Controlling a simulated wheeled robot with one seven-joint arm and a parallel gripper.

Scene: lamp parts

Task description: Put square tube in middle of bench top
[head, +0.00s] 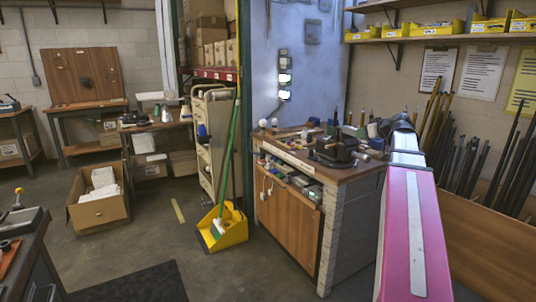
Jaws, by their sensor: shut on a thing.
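The workbench with a brown wooden top (330,174) stands right of centre. A dark vice (335,150) sits at its near right part, and small parts and tools crowd the top behind it. My pink and grey arm rises from the lower right and covers the bench's right side. My gripper cannot be made out; it is hidden behind the arm or out of the picture. I cannot pick out the square tube among the small items.
A green broom (231,135) and yellow dustpan (222,229) stand left of the bench. An open cardboard box (98,212) lies on the floor further left. Dark rods (495,160) lean at the right behind a wooden panel (480,240). The floor before the bench is clear.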

